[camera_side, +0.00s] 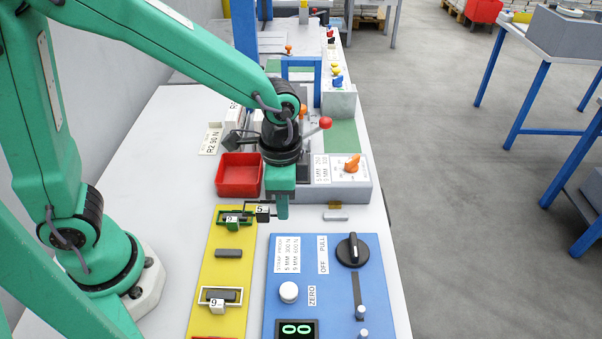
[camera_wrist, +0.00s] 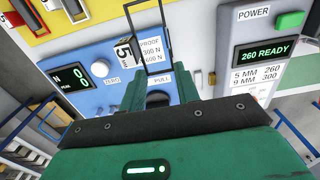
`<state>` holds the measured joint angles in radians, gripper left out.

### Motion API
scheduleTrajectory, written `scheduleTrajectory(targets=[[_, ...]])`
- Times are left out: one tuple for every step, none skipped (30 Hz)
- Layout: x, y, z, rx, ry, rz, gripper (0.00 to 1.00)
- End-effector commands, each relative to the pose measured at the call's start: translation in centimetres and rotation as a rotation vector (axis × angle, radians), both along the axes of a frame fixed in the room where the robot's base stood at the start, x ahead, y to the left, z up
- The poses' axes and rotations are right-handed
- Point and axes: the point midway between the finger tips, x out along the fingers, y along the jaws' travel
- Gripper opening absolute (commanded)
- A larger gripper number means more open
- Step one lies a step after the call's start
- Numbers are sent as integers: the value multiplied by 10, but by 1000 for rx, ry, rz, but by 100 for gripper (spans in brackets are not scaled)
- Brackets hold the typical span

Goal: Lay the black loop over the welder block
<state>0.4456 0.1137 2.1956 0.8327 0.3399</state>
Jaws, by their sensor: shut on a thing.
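My gripper (camera_side: 281,212) is shut on the black loop (camera_side: 247,206), a thin rectangular strap frame with a white "5" tag (camera_side: 262,211). The loop sticks out to the left of the fingers, above the yellow board. In the wrist view, the loop (camera_wrist: 129,18) stands out beyond my gripper (camera_wrist: 155,98), with its tag (camera_wrist: 124,50) at its left. The grey welder unit (camera_side: 358,190) lies behind and right of my gripper, with an orange knob and a "5 MM 260, 9 MM 300" label. In the wrist view, the welder unit (camera_wrist: 225,62) reads "260 READY". My arm partly hides its left side.
The yellow board (camera_side: 235,268) holds a green loop (camera_side: 221,214) tagged "2" and a white loop (camera_side: 204,294) tagged "9". A blue panel (camera_side: 330,275) with knobs is at front right. A red bin (camera_side: 239,178) and a red-balled lever (camera_side: 325,122) stand near my gripper.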

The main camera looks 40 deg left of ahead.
Motion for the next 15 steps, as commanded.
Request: scheduleTrajectory(targets=[[11, -4, -1, 1, 1, 0, 10], [17, -6, -2, 1, 1, 0, 10], [25, -9, -2, 1, 1, 0, 10], [31, -12, -3, 1, 1, 0, 10], [37, -14, -4, 1, 1, 0, 10], [45, -17, -5, 1, 2, 0, 10], [51, -19, -6, 1, 2, 1, 10], [57, -21, -7, 1, 1, 1, 10], [65, -24, -8, 1, 1, 1, 10], [71, -26, -9, 1, 1, 1, 10], [77, -28, -11, 1, 1, 1, 10], [84, -30, -13, 1, 1, 1, 10], [90, -32, -14, 1, 1, 1, 10], [95, -34, -16, 1, 2, 1, 10], [103, -37, -18, 1, 2, 1, 10]])
